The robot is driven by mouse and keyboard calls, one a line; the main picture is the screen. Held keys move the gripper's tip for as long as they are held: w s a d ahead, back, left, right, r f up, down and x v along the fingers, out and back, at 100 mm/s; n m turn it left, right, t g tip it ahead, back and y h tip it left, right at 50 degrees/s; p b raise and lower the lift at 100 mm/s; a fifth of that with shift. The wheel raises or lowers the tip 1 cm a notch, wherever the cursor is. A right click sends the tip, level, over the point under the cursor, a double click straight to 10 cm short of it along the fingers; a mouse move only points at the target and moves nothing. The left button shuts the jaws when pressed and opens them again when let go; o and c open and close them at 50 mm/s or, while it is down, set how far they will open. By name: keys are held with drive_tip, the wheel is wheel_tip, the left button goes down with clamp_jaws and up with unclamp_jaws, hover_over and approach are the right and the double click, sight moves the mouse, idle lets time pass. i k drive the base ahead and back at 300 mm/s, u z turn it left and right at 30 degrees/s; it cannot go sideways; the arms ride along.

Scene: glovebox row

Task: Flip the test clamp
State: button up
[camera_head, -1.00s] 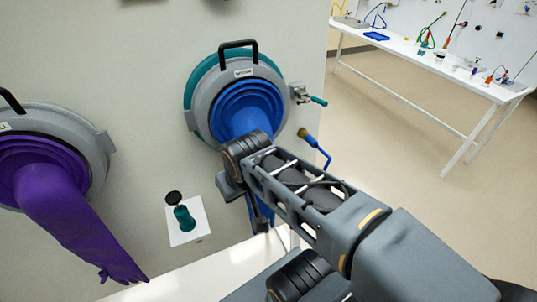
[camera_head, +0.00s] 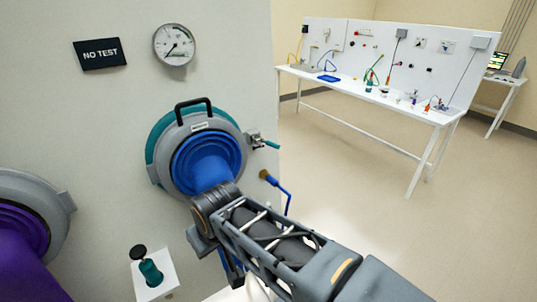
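A small metal clamp with a teal-tipped lever (camera_head: 262,142) sits at the right edge of the blue glove port, on the pale wall panel. It looks like the test clamp. Its lever sticks out to the right, tilted slightly down. The port has a grey ring (camera_head: 166,154) with a black handle on top and a blue glove (camera_head: 206,165) inside. My arm comes in from the lower right, and its wrist covers the lower part of the port. My gripper is mostly hidden behind the wrist, below and left of the clamp and apart from it. Its fingers cannot be made out.
A black "NO TEST" sign (camera_head: 100,53) and a round gauge (camera_head: 174,44) are above the port. A blue crank-like lever (camera_head: 278,187) projects below the clamp. A white shelf (camera_head: 170,277) holds a teal bottle-like item (camera_head: 151,272). A purple glove port (camera_head: 48,210) is left. A workbench (camera_head: 345,83) stands behind open floor.

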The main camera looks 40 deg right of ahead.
sight(270, 143)
drive_tip(key=z, duration=1.8)
drive_tip(key=k, duration=0.5)
drive_tip(key=u, duration=0.5)
drive_tip(key=i, duration=0.5)
